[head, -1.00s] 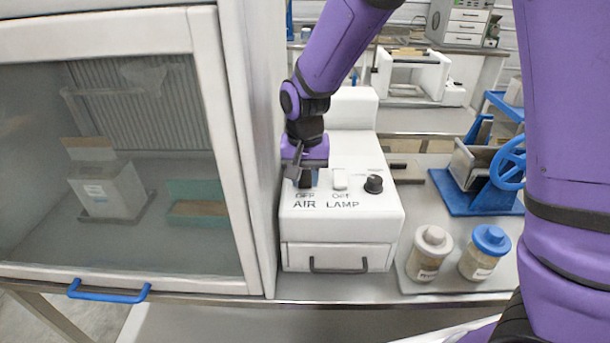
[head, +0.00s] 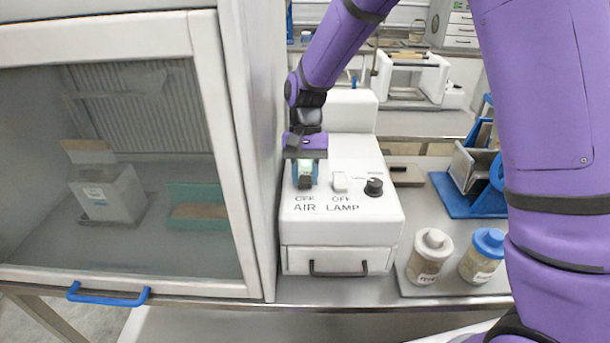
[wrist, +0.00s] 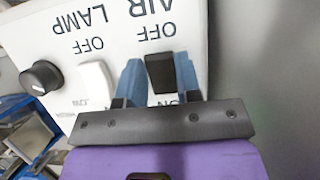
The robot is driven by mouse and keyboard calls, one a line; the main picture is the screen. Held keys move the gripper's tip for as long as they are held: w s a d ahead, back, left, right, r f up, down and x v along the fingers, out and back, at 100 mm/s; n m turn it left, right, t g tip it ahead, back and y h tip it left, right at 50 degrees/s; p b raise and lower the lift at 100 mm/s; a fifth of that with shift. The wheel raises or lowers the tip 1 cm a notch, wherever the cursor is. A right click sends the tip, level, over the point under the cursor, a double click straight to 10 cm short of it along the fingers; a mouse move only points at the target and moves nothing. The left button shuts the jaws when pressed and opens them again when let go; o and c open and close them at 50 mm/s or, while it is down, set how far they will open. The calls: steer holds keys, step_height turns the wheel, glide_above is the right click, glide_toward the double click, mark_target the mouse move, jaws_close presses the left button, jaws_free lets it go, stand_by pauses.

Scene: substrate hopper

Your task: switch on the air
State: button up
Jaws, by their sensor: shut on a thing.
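The white control box (head: 370,225) has a row of controls on its sloped top. The AIR switch is a black rocker above the labels OFF and AIR; it shows in the wrist view (wrist: 160,72), with a partly covered ON mark at its other end. My gripper (head: 306,183) is over this switch, pointing down. In the wrist view, my gripper's two blue fingers (wrist: 159,82) stand one on each side of the black rocker, shut on it. In the head view my fingers mostly hide the switch. I cannot tell which way the rocker is tipped.
The white LAMP switch (head: 340,182) sits close to the right of my fingers, with a black knob (head: 374,186) beyond it. The glass-fronted cabinet (head: 215,150) rises close on the left. Two jars (head: 430,257) stand to the right of the box.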

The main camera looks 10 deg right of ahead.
steer(key=o, duration=0.9)
steer(key=v, duration=1)
steer(key=shift+w+r, duration=0.1)
steer(key=shift+r, duration=0.3)
